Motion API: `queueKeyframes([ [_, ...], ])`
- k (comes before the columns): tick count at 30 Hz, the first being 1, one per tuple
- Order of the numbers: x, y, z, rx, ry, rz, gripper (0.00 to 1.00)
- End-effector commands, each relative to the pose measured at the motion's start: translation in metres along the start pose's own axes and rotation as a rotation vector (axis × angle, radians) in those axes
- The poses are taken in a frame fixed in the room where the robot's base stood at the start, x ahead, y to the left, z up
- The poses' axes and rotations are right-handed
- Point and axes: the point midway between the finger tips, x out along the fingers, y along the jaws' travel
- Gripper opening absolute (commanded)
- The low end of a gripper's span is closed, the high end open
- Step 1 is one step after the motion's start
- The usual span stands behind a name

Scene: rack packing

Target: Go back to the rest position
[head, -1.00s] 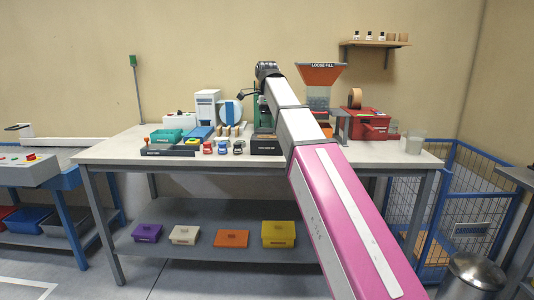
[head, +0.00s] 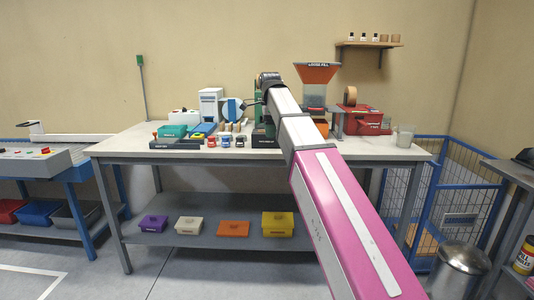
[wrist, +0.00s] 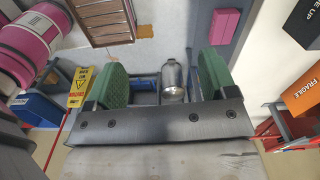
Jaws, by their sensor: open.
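My gripper shows in the wrist view (wrist: 162,78) with its two green fingers wide apart and nothing held between them. In the head view my pink and white arm reaches out over the middle of the workbench (head: 375,147). A silver bin (wrist: 173,80) shows beyond the gap between the fingers in the wrist view.
Small jars, a teal tray (head: 172,131) and a red machine (head: 358,120) stand on the bench. Several lidded boxes sit on its lower shelf (head: 190,253). A blue wire cage (head: 462,195) and the silver bin (head: 460,268) are at right. Floor at front left is clear.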

Motion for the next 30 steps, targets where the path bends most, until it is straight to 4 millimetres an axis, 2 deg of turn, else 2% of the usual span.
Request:
queueKeyframes([
  [8,0.056,0.003,-0.017,-0.129,0.000,0.002,0.78],
  [11,0.085,0.006,-0.027,-0.200,0.000,0.003,0.78],
  [20,0.201,0.029,-0.066,-0.509,0.000,0.002,0.78],
  [30,0.321,0.077,-0.110,-0.873,-0.001,0.001,0.78],
])
